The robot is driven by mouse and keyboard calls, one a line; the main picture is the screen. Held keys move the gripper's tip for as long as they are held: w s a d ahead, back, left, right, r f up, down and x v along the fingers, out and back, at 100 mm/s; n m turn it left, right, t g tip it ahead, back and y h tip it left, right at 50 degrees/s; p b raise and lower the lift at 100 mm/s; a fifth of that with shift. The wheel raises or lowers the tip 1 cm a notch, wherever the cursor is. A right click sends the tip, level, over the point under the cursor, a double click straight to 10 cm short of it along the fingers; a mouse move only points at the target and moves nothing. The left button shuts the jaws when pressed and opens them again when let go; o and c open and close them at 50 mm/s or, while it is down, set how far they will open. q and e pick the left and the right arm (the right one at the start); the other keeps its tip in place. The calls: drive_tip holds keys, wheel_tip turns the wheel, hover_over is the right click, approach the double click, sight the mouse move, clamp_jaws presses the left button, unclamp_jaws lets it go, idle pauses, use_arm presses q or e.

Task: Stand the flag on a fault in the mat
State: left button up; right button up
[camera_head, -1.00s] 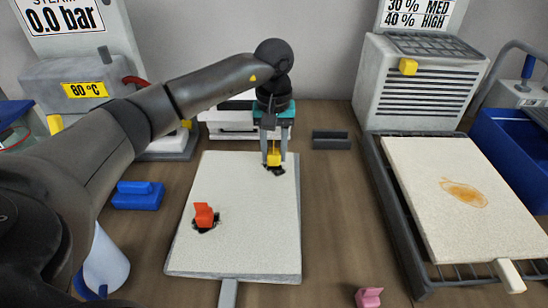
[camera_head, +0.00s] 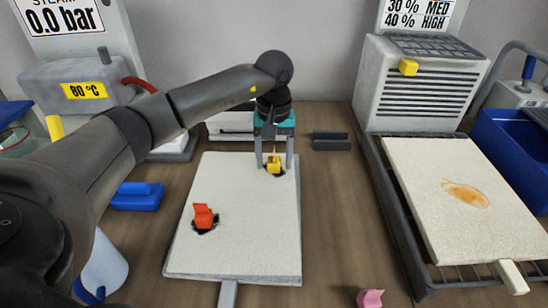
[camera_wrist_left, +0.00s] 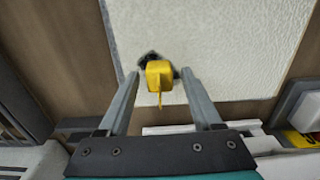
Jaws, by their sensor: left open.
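A yellow flag (camera_head: 273,164) stands on a dark fault near the far right corner of the pale mat (camera_head: 245,230). It also shows in the left wrist view (camera_wrist_left: 159,76), over the dark patch (camera_wrist_left: 148,57). My left gripper (camera_head: 274,165) is open, with a finger on each side of the yellow flag and gaps between. An orange flag (camera_head: 203,216) stands on another dark fault (camera_head: 208,228) at the mat's left side. My right gripper is not in view.
A second mat (camera_head: 460,195) with an orange-brown stain lies on a dark rack at the right. A blue block (camera_head: 137,196) lies left of the mat, and a pink piece (camera_head: 370,298) near the front edge. A dark grey block (camera_head: 331,141) lies behind.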

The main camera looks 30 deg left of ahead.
sight(274, 158)
use_arm(q)
wheel_tip(274, 158, up, 7)
drive_tip(key=shift+f+p, duration=0.2)
drive_tip(key=shift+p, duration=0.5)
wheel_tip(274, 158, up, 6)
drive_tip(key=shift+f+p, duration=0.15)
drive_tip(key=shift+p, duration=0.3)
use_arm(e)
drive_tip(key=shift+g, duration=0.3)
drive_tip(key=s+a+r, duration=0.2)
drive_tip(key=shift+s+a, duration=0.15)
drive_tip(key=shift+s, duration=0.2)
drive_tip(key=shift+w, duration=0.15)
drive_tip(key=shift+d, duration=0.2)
